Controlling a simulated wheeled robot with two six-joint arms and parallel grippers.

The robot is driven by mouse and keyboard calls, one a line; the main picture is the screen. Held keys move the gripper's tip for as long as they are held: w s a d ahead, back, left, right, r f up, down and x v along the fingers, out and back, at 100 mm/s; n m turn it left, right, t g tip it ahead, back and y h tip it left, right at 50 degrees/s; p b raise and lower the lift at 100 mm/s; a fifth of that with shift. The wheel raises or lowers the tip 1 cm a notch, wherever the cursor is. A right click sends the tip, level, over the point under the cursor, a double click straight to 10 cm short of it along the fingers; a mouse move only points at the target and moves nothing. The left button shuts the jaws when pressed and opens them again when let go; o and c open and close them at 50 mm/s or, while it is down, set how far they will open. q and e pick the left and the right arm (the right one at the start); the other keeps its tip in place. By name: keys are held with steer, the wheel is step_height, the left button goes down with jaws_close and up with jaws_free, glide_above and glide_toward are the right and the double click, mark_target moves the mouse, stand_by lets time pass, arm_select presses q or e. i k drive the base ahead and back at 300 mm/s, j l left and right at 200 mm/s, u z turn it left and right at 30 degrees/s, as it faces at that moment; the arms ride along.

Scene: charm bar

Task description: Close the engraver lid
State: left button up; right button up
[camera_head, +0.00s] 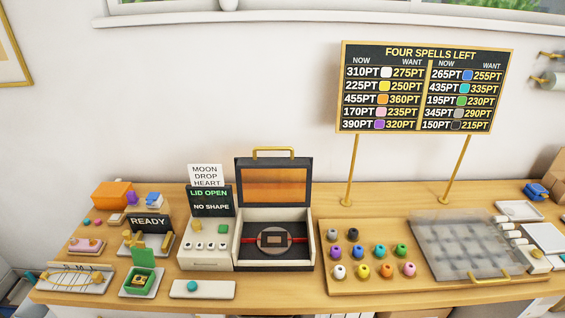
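The engraver (240,240) stands in the middle of the wooden counter. Its lid (273,184) is open and upright at the back, a black frame with an orange-brown window and a gold handle (273,151) along its top edge. The open bed (304,256) is dark, with red strips to either side of a round grey holder (275,240). The panel left of the bed has several round buttons and a green one. The dark screen (210,200) behind it reads "LID OPEN" and "NO SHAPE". Neither gripper is in view.
A card (206,175) reading "MOON DROP HEART" stands above the screen. A board (335,285) with several coloured beads and a clear cover with gold handle lies right. A price sign (425,87) stands behind it. A "READY" device (148,223) and a green box (142,256) stand left.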

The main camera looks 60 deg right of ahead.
mark_target(254, 161)
steer(key=l+z, duration=0.1)
steer(key=z, duration=2)
